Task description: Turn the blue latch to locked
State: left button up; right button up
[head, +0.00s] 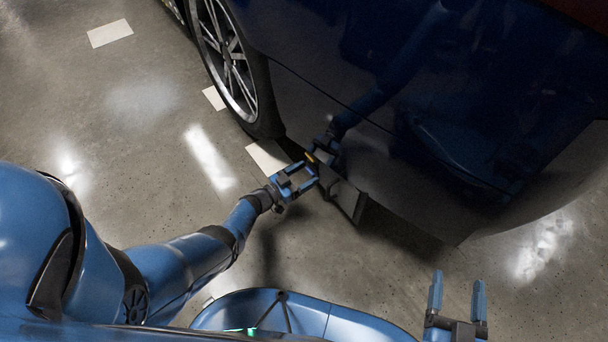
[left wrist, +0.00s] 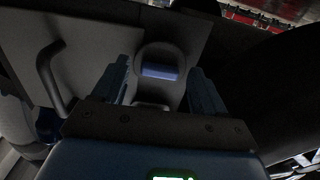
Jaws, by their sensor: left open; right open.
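The blue latch (left wrist: 160,71) shows in the left wrist view as a small blue bar lying crosswise on a round dark boss of a grey plate. My left gripper (left wrist: 158,88) is open, with one finger on each side of the latch; I cannot tell whether either touches it. In the head view my left gripper (head: 304,176) is at the dark panel (head: 343,197) low on the car's side, and the latch is hidden there. My right gripper (head: 458,292) is open and empty over the floor at the lower right, away from the car.
The dark blue car (head: 420,130) fills the upper right, with its wheel (head: 228,62) left of the panel. A bent grey handle (left wrist: 53,77) stands left of the latch in the left wrist view. The concrete floor (head: 120,130) on the left is clear apart from pale flat patches.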

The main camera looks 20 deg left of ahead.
pick_arm(q)
jog(key=shift+a, duration=0.1)
jog(key=shift+s+a+r, duration=0.1)
jog(key=shift+s+a, duration=0.05)
jog(key=shift+s, duration=0.1)
jog(key=p+v, duration=0.3)
jog(key=v, duration=0.7)
jog(key=shift+p, duration=0.35)
pick_arm(e)
jog(key=shift+s+r+g, duration=0.15)
jog(key=shift+s+g, duration=0.25)
jog(key=shift+g, duration=0.1)
